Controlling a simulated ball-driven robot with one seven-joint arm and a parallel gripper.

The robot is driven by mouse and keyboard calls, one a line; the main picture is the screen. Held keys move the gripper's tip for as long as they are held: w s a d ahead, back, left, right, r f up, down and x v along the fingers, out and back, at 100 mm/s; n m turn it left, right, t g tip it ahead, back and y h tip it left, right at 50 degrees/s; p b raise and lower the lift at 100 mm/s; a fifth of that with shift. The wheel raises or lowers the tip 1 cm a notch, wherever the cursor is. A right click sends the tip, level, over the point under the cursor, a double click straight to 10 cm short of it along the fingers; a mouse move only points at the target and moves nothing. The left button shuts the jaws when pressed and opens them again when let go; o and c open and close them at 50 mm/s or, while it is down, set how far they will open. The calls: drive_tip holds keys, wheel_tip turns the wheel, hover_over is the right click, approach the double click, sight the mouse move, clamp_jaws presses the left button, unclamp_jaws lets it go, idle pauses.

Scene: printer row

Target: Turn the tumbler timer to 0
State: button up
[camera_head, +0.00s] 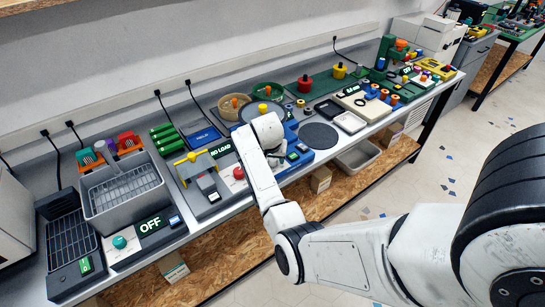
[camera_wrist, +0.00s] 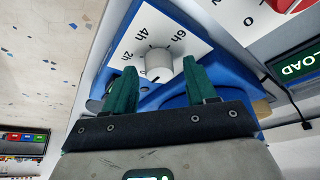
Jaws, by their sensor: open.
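The tumbler timer is a round white knob (camera_wrist: 158,63) on a white plate marked 2h, 4h and 6h, set in a blue housing (camera_wrist: 120,25). A small dark mark shows near the knob's lower edge in the wrist view; I cannot tell its exact setting. No 0 mark is legible on this plate. My gripper (camera_wrist: 161,78) is open, its green fingers on either side of the knob's lower part; I cannot tell whether they touch it. In the head view my wrist hangs over the blue tumbler (camera_head: 298,155) and hides much of it.
Left of the tumbler stands a scale-like unit with a NO LOAD display (camera_head: 221,150) and a red knob (camera_head: 238,173). A dark round pad (camera_head: 319,135) lies to the right. A device reading OFF (camera_head: 150,225) and wire baskets stand at the left end of the crowded bench.

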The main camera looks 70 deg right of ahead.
drive_tip(key=shift+r, duration=0.1)
drive_tip(key=b+v, duration=0.1)
drive_tip(key=v, duration=0.9)
drive_tip(key=shift+a+r+b, duration=0.2)
drive_tip(key=shift+r+b, duration=0.05)
drive_tip(key=shift+b, duration=0.05)
drive_tip(key=shift+f, duration=0.1)
drive_tip(key=s+a+f+n+y+b, duration=0.1)
drive_tip(key=s+a+f+n, duration=0.3)
drive_tip(key=a, duration=0.6)
drive_tip(key=s+a+f+n+y+b, duration=0.1)
drive_tip(key=s+a+f+n, duration=0.4)
drive_tip(key=a, duration=0.5)
drive_tip(key=s+a+f+n+y+b, duration=0.2)
drive_tip(key=s+a+f+n, duration=0.3)
drive_tip(key=a, duration=0.6)
drive_tip(key=s+f, duration=0.1)
drive_tip(key=s, duration=0.1)
drive_tip(key=shift+s, duration=0.3)
